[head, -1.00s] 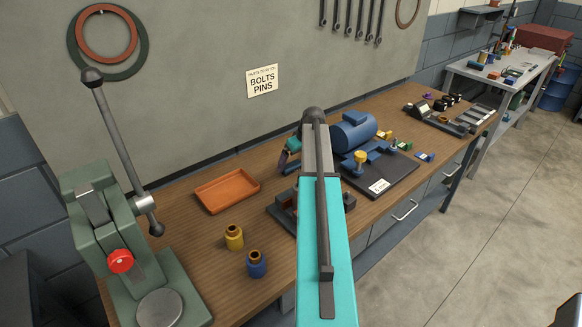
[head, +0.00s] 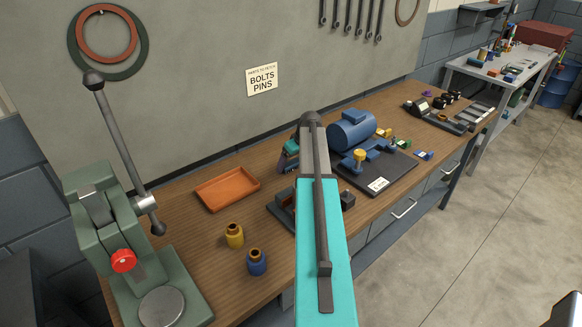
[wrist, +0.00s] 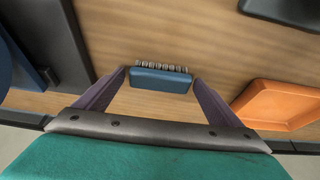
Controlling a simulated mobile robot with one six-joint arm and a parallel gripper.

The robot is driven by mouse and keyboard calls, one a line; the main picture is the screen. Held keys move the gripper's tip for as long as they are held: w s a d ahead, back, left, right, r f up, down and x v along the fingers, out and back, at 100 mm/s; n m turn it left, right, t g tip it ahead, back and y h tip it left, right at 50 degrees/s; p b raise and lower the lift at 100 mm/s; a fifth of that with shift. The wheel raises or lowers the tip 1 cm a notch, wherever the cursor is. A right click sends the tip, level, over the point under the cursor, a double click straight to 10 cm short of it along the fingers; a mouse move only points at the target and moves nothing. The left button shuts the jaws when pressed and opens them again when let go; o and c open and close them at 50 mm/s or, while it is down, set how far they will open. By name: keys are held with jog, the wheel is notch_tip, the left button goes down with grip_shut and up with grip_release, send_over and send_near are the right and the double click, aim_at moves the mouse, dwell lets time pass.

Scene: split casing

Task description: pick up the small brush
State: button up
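The small brush (wrist: 161,80) lies on the wooden bench top in the wrist view, a blue block with a row of grey bristles along its far side. My gripper (wrist: 160,74) is open, its two purple fingers on either side of the brush with a narrow gap at each end. The frames do not show clearly how far the fingertips are above the wood. In the head view my gripper (head: 287,162) is partly behind my arm and hides the brush.
An orange tray (head: 228,189) lies left of my gripper. Yellow (head: 234,236) and blue (head: 257,263) bottles stand nearer the front. A blue motor (head: 352,131) and dark plate (head: 382,180) are to the right, a green press (head: 123,262) far left.

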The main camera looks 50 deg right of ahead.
aim_at(290, 161)
jog(key=c, duration=0.9)
jog(key=shift+o, duration=0.2)
jog(key=shift+r, duration=0.2)
jog(key=shift+r+b, duration=1.1)
jog(key=shift+r, duration=0.45)
jog(key=s+d+b, duration=0.1)
jog(key=s, duration=0.4)
jog(key=s+d+r+b, duration=0.1)
jog(key=s+b, duration=0.1)
jog(key=s, duration=0.3)
jog(key=s+d+b, duration=0.1)
jog(key=s, duration=0.4)
jog(key=shift+s+d+r, duration=0.15)
jog(key=shift+s+r, duration=0.1)
jog(key=shift+s, duration=0.1)
jog(key=o, duration=0.4)
jog(key=shift+c, duration=1.3)
jog(key=shift+r, duration=0.1)
